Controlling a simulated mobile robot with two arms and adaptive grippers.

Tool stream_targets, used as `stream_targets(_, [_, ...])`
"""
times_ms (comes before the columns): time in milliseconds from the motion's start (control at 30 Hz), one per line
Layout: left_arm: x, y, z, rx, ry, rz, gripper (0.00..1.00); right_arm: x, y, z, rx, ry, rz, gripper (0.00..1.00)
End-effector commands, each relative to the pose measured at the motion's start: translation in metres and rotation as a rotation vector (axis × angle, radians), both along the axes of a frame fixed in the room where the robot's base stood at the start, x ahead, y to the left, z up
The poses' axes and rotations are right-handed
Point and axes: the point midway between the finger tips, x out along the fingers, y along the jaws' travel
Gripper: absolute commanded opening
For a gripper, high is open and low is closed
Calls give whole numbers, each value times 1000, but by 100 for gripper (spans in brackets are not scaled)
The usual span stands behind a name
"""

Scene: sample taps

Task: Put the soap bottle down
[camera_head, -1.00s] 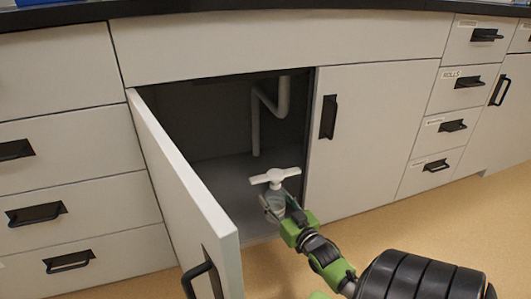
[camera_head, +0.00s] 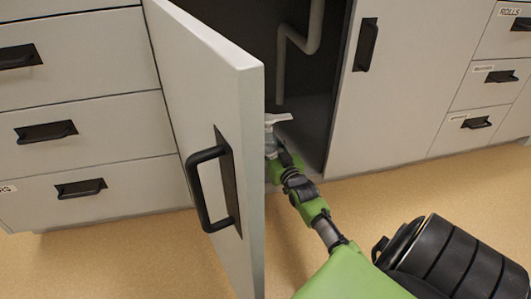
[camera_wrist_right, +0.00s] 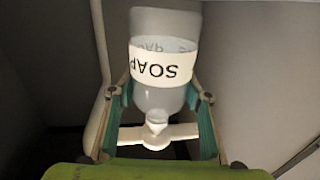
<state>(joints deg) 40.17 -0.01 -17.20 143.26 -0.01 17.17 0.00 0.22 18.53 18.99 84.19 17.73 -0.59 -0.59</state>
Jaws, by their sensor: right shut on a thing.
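The soap bottle (camera_head: 271,138) is clear with a white pump top, in the mouth of the open under-sink cabinet. In the head view the open door's edge hides part of it. In the right wrist view the bottle (camera_wrist_right: 160,98) appears upside down, with a white label reading SOAP. My right gripper (camera_head: 277,152) is shut on it; in the wrist view the two fingers (camera_wrist_right: 161,98) sit on either side of the bottle. I cannot tell whether its base touches the cabinet floor (camera_head: 308,125). My left gripper is not in view.
The cabinet door (camera_head: 215,95) stands open to the left of my right arm, its black handle (camera_head: 212,180) sticking out. A drain pipe (camera_head: 300,45) hangs inside the cabinet. The closed door (camera_head: 395,95) is on the right. Drawers (camera_head: 85,110) stand on the left.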

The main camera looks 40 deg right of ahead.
Motion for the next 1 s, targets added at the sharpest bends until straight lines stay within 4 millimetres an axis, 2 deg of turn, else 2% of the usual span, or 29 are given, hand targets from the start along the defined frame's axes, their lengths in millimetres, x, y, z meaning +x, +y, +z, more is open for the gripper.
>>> stream_targets(167, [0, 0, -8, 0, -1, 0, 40, 6, 0, -5, -2, -7, 0, 6])
stream_targets(433, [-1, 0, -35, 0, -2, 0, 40, 10, 0, -37, -2, -7, -1, 6])
stream_targets(833, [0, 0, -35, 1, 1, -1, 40, 9, 0, -40, -2, -6, -1, 6])
stream_targets(867, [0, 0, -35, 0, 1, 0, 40, 9, 0, -42, 0, 0, -1, 50])
stream_targets(900, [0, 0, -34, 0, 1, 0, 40, 9, 0, -42, 0, 0, -1, 60])
stream_targets(1000, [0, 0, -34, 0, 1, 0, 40, 9, 0, -42, 0, 0, -1, 62])
